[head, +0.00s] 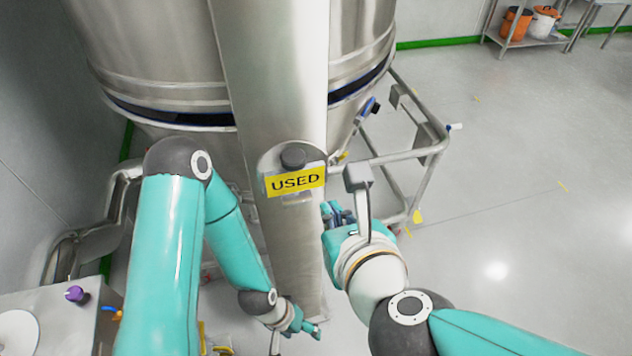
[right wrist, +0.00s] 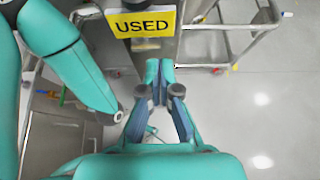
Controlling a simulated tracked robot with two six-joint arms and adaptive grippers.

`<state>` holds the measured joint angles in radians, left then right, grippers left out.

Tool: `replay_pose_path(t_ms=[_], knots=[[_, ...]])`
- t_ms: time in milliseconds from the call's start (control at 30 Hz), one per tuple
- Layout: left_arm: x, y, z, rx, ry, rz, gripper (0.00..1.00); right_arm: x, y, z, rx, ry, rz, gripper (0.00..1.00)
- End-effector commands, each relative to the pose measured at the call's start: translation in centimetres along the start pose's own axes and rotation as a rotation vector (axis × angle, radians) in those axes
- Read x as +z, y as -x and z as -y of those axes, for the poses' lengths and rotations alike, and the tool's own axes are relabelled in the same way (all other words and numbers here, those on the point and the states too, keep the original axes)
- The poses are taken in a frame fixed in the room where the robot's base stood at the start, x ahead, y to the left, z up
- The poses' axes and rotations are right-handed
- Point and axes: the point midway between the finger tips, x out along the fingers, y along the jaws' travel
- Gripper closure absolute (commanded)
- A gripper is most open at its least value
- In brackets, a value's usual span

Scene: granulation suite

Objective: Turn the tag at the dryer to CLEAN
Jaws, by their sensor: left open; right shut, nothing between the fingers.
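The yellow tag (head: 295,181) reads USED in black letters. It hangs on a rounded plate below a dark round knob (head: 292,158), on the steel column (head: 270,70) of the dryer. The tag also shows at the top of the right wrist view (right wrist: 141,22). My right gripper (head: 338,214) is just right of the column, a little below the tag and apart from it. Its fingers (right wrist: 160,72) are shut and empty in the right wrist view. My left gripper (head: 306,327) is low, near the column's lower end, open and small in view.
The large steel dryer vessel (head: 165,65) stands behind the column. A tubular frame (head: 432,150) is to the right of it. A steel cabinet (head: 60,315) with a purple knob (head: 76,294) is at lower left. The floor at right is clear up to a shelf (head: 530,35) with buckets.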

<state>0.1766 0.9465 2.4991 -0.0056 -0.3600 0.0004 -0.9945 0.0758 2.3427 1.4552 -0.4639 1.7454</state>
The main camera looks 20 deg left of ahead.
Motion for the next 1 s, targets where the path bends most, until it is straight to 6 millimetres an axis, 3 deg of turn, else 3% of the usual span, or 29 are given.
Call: replay_pose_path(t_ms=[33,267,400,600,1000], knots=[[0.0,-0.6,0.2,0.000,0.000,0.000,0.32,-0.4,-1.4,0.1,-0.002,0.000,-0.005,1.00],[0.0,-1.5,0.6,0.000,0.000,0.000,0.32,-0.4,-6.0,0.1,-0.003,0.000,-0.004,1.00],[0.0,-0.6,0.2,0.000,0.000,-0.001,0.32,1.2,-7.5,0.2,-0.004,-0.002,-0.003,1.00],[0.0,-0.3,0.1,0.000,0.000,0.000,0.32,1.9,-8.7,0.2,-0.003,-0.002,0.000,1.00],[0.0,-0.4,0.1,0.000,0.000,0.000,0.32,1.9,-8.9,0.1,-0.002,-0.001,-0.001,1.00]])
